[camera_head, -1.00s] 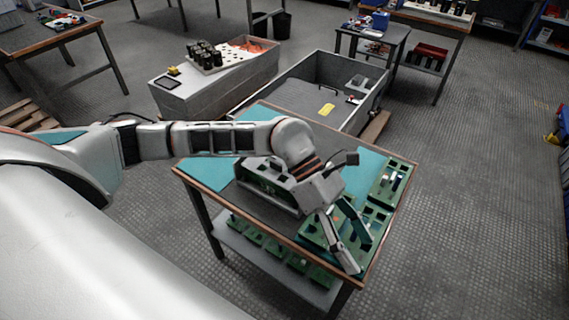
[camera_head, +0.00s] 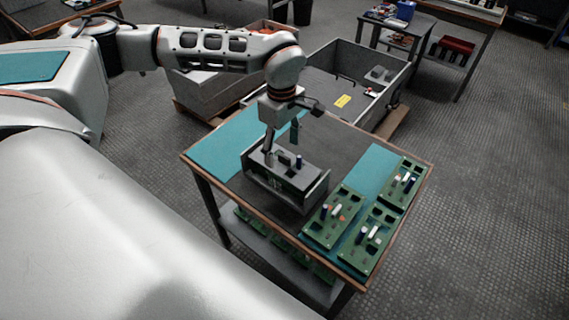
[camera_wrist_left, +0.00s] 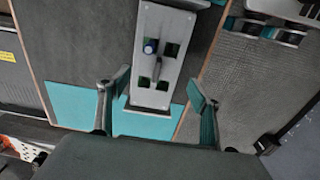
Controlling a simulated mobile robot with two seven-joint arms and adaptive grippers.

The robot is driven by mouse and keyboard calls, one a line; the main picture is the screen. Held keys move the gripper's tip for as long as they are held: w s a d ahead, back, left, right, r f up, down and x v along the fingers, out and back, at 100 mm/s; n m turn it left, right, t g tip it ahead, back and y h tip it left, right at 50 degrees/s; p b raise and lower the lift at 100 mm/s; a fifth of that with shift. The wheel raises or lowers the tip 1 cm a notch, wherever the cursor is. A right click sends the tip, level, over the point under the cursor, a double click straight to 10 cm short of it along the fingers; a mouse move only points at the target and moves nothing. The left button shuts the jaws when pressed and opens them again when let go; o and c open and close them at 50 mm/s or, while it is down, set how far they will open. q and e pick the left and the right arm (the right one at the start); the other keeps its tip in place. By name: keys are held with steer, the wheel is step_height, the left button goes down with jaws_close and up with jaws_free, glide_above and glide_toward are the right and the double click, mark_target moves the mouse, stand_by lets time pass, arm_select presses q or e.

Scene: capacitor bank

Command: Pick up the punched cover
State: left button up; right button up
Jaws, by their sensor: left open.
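The punched cover (camera_head: 283,170) is a grey plate with square holes. It lies on top of a grey housing (camera_head: 319,194) in the middle of the workbench. In the left wrist view the cover (camera_wrist_left: 161,70) runs lengthwise between my fingers. A blue-and-white cylinder (camera_wrist_left: 150,46) stands at one of its holes; it also shows in the head view (camera_head: 299,161). My left gripper (camera_head: 281,143) is open, pointing down over the cover. In the left wrist view its fingers (camera_wrist_left: 158,80) are spread on either side of the plate, apparently apart from it. My right gripper is out of view.
Several green boards with small parts, one nearest the housing (camera_head: 333,216), lie on the right of the workbench (camera_head: 227,146). A teal mat area at its left is bare. Behind stands a large grey bin (camera_head: 376,118) with a yellow label.

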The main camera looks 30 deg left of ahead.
mark_target(284, 156)
arm_select(q)
steer(key=f, duration=0.4)
steer(key=shift+w+d+f, duration=0.15)
steer(key=shift+w+f, duration=0.15)
steer(key=c, duration=0.9)
steer(key=shift+o, duration=0.2)
steer(key=shift+r, duration=0.1)
